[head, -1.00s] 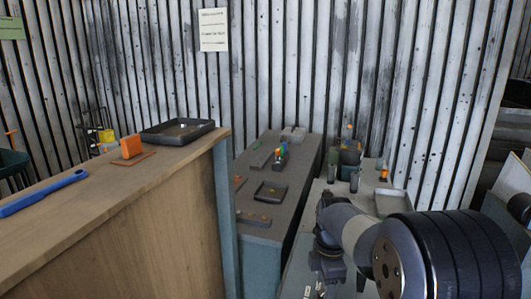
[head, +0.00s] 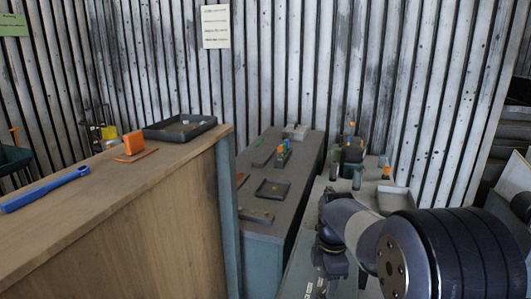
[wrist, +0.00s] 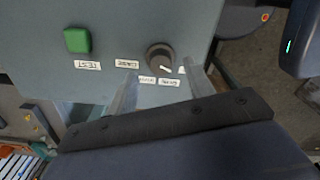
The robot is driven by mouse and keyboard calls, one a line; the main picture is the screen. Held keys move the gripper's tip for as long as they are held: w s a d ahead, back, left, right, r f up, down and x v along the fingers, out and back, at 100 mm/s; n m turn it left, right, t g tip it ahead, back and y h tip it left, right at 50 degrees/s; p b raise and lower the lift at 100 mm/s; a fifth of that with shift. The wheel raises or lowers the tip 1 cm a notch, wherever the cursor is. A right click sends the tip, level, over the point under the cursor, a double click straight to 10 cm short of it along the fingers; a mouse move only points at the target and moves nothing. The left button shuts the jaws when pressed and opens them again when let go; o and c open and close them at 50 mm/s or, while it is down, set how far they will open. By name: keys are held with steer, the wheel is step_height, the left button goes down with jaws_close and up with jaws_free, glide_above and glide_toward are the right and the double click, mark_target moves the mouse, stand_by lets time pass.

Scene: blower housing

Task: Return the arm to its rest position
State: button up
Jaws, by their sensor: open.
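A black knob (wrist: 159,56) on that panel shows between and just beyond the fingertips. I cannot tell whether a finger touches it. A green square button (wrist: 77,40) sits on the panel to the left, with small white labels near both. In the head view my arm (head: 350,225) is bent low at the right; its gripper end is not clearly visible there.
A grey bench (head: 292,195) with small trays stands behind. A pale table with bottles (head: 357,175) lies near my arm.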

step_height(320, 180, up, 8)
steer(key=r, duration=0.1)
step_height(320, 180, down, 11)
steer(key=shift+s+f, duration=0.1)
steer(key=shift+f+m, duration=0.25)
steer(key=shift+m, duration=0.05)
steer(key=m, duration=1.1)
steer(key=shift+m, duration=0.4)
steer(key=m, duration=0.6)
steer(key=shift+b, duration=0.35)
steer(key=m, duration=0.5)
steer(key=shift+b, duration=0.3)
steer(key=shift+r, duration=0.15)
